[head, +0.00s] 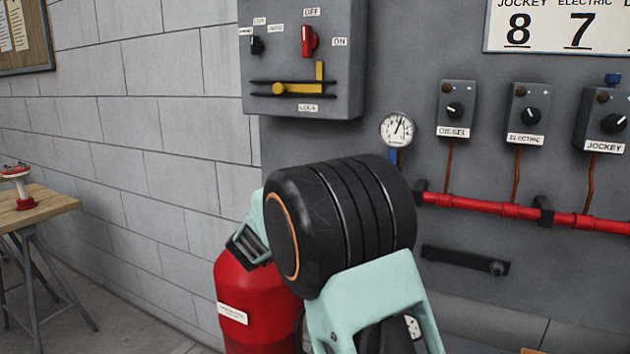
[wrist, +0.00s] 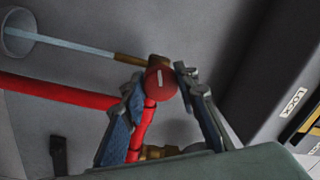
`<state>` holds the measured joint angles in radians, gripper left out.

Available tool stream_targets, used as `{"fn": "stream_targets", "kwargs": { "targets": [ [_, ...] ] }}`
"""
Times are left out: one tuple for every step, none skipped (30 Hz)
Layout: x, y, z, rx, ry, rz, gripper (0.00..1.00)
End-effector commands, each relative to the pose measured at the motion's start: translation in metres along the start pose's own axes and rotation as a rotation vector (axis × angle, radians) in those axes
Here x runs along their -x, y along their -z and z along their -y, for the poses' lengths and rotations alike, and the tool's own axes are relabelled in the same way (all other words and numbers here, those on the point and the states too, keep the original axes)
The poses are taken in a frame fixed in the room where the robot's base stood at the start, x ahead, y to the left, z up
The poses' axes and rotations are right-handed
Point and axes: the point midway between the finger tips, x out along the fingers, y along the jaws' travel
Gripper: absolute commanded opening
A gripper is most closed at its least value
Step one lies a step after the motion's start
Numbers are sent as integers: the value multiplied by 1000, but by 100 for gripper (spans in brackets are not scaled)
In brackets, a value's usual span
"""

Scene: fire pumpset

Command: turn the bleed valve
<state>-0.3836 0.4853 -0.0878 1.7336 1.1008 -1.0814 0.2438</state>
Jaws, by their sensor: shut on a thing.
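The bleed valve's round red knob (wrist: 160,78) shows in the wrist view, with a pale slot mark on its face. My gripper (wrist: 158,80) has one finger on each side of the knob and is shut on it. A brass spout (wrist: 130,59) sticks out to the left of the knob. A pale blue streak (wrist: 80,44), which looks like a stream of water, runs from the spout to a clear round cup or funnel (wrist: 18,32). In the head view my own arm hides the valve and my fingers.
A red pipe (wrist: 60,92) runs close to the valve. A grey control box (head: 300,60) with a yellow lever is on the panel above. A gauge (head: 397,128) and several switch boxes are to the right. A red cylinder (head: 250,300) stands below; a wooden table (head: 45,205) is far left.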

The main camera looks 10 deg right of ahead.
Motion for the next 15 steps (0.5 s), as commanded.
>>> {"fn": "stream_targets", "kwargs": {
  "targets": [
    [0,2,4,46,0,5,3],
    [0,2,4,75,0,7,3],
    [0,2,3,112,0,10,3],
    [0,2,3,138,0,12,3],
    [0,2,3,164,1,14,3],
    [0,2,3,199,2,16,3],
    [0,2,4,223,2,18,3],
    [0,2,4,247,3,20,3],
    [0,2,4,278,3,22,3],
    [0,2,3,300,3,23,3],
    [0,2,3,321,4,25,3],
    [0,2,3,348,4,26,3],
    [0,2,2,366,4,28,3],
    [0,2,2,384,4,29,3],
    [0,1,2,406,4,31,3]
  ]
}}
